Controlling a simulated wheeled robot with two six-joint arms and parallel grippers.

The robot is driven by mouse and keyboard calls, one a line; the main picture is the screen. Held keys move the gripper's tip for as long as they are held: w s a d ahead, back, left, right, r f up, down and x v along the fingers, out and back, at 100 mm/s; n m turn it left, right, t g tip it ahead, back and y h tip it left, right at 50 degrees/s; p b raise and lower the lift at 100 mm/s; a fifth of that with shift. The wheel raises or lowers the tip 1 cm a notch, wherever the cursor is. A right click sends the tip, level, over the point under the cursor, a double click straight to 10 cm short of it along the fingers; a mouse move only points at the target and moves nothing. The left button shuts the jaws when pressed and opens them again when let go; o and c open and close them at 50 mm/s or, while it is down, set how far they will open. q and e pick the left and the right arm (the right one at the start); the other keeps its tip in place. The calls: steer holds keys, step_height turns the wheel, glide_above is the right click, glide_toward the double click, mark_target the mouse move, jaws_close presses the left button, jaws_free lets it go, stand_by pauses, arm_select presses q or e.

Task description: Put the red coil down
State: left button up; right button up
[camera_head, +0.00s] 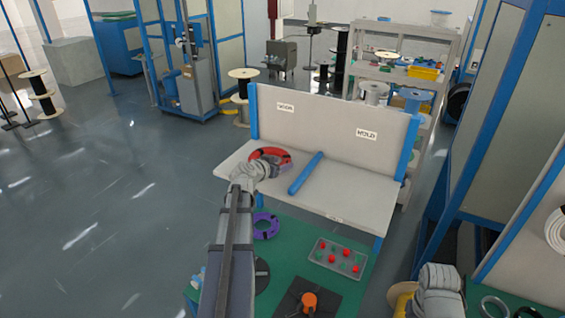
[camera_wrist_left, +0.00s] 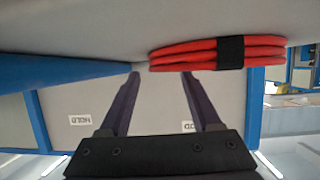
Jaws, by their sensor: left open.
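The red coil (camera_head: 278,154) lies flat on the pale bench top (camera_head: 345,197), left of the blue divider bar (camera_head: 306,173), under the left label. In the left wrist view, which looks upside down, the red coil (camera_wrist_left: 190,55) has a black band and rests against the pale surface. My left gripper (camera_head: 264,168) is at the near side of the coil in the head view, its fingers mostly hidden. In the wrist view my left gripper (camera_wrist_left: 161,75) is open, with nothing between its fingertips. The tips are close to the coil's edge; contact cannot be told.
A backboard (camera_head: 325,125) with two labels stands behind the bench. My right arm (camera_head: 440,285) is at the lower right.

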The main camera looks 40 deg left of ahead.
arm_select(q)
steer(key=p+v, duration=0.3)
steer(key=v, duration=0.6)
steer(key=shift+s+r, duration=0.15)
steer(key=shift+s, duration=0.1)
steer(key=shift+s+r, duration=0.15)
steer(key=shift+s, duration=0.25)
